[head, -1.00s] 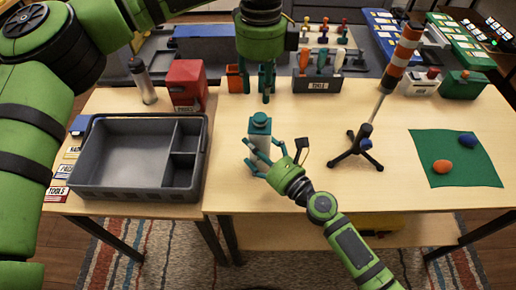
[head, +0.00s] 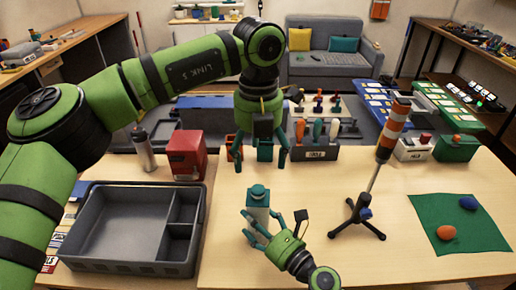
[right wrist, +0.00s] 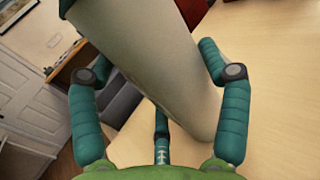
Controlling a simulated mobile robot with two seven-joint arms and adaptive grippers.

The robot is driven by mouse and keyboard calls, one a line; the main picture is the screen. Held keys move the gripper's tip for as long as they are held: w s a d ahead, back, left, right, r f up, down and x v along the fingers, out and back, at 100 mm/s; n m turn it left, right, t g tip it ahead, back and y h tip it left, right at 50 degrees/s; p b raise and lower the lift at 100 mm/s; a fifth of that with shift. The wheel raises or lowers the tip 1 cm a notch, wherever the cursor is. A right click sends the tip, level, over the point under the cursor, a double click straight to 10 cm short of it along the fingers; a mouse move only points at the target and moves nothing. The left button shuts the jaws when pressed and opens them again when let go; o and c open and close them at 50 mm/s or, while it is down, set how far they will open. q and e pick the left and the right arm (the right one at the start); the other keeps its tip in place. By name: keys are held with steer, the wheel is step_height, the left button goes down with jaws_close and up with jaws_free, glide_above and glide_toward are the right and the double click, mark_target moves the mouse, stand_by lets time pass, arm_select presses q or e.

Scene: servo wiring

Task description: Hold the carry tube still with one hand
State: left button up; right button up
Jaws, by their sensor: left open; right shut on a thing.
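The carry tube (head: 257,212), pale grey with a teal cap, stands upright on the table in the head view. My right gripper (head: 262,229) reaches it from the front right and is shut on its body. In the right wrist view the tube (right wrist: 155,65) lies between the teal fingers of my right gripper (right wrist: 160,85); its upper end runs out of the picture. My left gripper (head: 261,163) points down, open and empty, just above and behind the cap in the head view. Its exact distance from the cap is hard to tell.
A grey divided bin (head: 120,265) stands at left, with a red box (head: 187,155) and bottle (head: 143,150) behind. A striped post on a tripod (head: 357,218) and green mat (head: 470,238) are at right.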

mark_target(258, 189)
arm_select(q)
step_height(258, 189, down, 11)
steer(key=m, duration=1.4)
steer(key=c, duration=1)
steer(key=o, duration=1)
step_height(258, 189, up, 12)
